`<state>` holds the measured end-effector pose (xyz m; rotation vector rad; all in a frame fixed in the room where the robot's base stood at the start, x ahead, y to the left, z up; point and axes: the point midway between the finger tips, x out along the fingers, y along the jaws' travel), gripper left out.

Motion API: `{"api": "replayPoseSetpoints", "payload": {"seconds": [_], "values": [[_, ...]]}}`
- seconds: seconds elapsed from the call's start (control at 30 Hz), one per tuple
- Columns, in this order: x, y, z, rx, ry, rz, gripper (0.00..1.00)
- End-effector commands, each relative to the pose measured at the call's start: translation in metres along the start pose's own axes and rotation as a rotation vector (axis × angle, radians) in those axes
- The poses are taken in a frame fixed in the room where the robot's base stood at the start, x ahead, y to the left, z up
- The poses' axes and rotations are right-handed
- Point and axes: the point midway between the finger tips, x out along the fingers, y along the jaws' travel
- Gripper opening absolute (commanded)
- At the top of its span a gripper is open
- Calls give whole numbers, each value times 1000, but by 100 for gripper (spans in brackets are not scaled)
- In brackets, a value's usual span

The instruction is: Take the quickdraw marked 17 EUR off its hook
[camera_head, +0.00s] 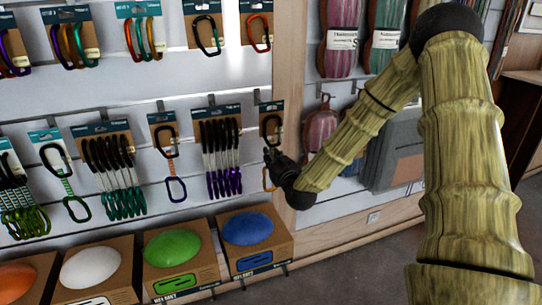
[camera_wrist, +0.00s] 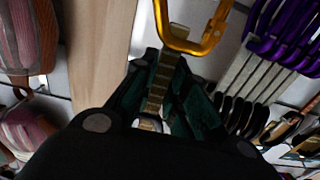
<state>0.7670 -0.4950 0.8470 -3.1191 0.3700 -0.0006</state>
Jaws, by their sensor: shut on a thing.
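A single quickdraw with a black upper carabiner (camera_head: 271,128) hangs on a small card at the right end of the middle row in the head view. Its gold lower carabiner shows at the top of the wrist view (camera_wrist: 192,30). My gripper (camera_head: 271,157) is at its middle, in front of the panel. In the wrist view, my gripper's dark fingers (camera_wrist: 165,88) are shut around its patterned sling (camera_wrist: 158,82). The card still shows behind the upper carabiner; the hook contact is too small to tell. I cannot read a 17 EUR mark.
A purple quickdraw set (camera_head: 219,150) hangs close to the left; it shows at the right of the wrist view. Another single quickdraw (camera_head: 168,160) hangs farther left. Boxed helmets, one blue (camera_head: 247,229), stand below. Rope bundles (camera_head: 341,45) hang to the right. The floor in front is clear.

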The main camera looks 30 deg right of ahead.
Motion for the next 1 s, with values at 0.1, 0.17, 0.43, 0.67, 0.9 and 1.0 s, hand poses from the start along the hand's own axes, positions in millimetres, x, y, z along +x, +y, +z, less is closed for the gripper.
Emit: {"api": "replayPoseSetpoints", "payload": {"seconds": [0.1,0.17,0.43,0.67,0.9,1.0], "values": [[-4,0,-1,0,0,0,0],[-6,0,-1,0,0,-1,0],[-14,0,-1,0,-1,0,0],[-21,0,-1,0,-1,-1,0],[-28,0,-2,0,-1,-1,0],[-31,0,-2,0,0,-1,0]]}}
